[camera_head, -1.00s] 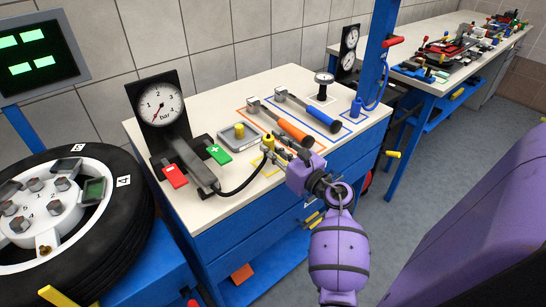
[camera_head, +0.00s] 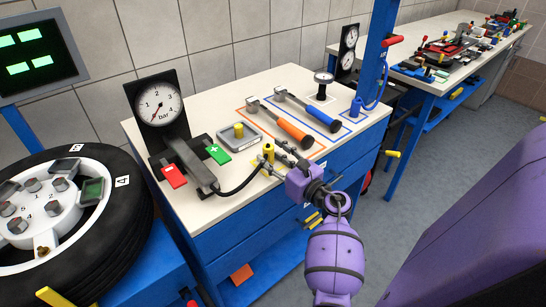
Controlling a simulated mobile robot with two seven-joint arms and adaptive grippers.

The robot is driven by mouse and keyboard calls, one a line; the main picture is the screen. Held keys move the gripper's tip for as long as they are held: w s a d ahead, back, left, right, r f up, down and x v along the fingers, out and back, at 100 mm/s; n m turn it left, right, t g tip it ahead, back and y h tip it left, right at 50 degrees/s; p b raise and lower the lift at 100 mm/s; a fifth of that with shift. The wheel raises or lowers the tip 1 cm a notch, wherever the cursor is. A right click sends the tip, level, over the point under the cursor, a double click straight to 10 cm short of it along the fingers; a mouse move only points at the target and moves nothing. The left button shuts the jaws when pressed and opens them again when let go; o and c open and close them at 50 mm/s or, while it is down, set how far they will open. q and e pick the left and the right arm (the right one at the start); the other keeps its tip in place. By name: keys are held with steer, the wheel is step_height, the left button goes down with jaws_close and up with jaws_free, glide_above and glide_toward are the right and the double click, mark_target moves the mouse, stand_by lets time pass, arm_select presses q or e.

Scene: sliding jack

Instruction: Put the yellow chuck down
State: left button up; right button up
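The yellow chuck (camera_head: 269,151) stands roughly upright at the front part of the white bench top, at the end of the black hose (camera_head: 238,187). My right gripper (camera_head: 273,156) reaches in from the lower right. Its dark fingers are spread, with one tip on each side of the chuck. The chuck's lower end is partly hidden by the near finger, so I cannot tell whether a finger still touches it. My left gripper is not in view.
The pressure gauge (camera_head: 157,107) with red (camera_head: 174,176) and green (camera_head: 218,154) pedals stands to the left. A grey tray (camera_head: 252,143) holds a yellow cap (camera_head: 239,130). Orange-handled (camera_head: 291,132) and blue-handled (camera_head: 322,116) tools lie behind the gripper. A wheel (camera_head: 122,235) is at far left.

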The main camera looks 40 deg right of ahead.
steer(key=shift+r, duration=0.2)
steer(key=shift+s, duration=0.3)
steer(key=s+m+t+h+b, duration=0.1)
steer(key=s+m+b, duration=0.1)
steer(key=s+m, duration=0.9)
steer(key=s+a+f+m+g+h, duration=0.1)
steer(key=s+a+f+m+g, duration=0.35)
steer(key=s+f+m, duration=0.6)
steer(key=s+a+f+m+g+h, duration=0.25)
steer(key=s+a+f+m, duration=0.25)
steer(key=s+f+m, duration=0.55)
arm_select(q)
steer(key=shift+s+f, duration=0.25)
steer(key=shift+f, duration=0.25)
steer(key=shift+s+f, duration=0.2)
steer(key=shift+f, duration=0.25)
arm_select(e)
steer(key=s+a+f+m+g+y, duration=0.3)
steer(key=s+a+f+m+g, duration=0.1)
steer(key=s+a+f, duration=0.3)
steer(key=shift+s+f+m, duration=0.3)
steer(key=shift+s+f, duration=0.05)
steer(key=shift+s, duration=0.35)
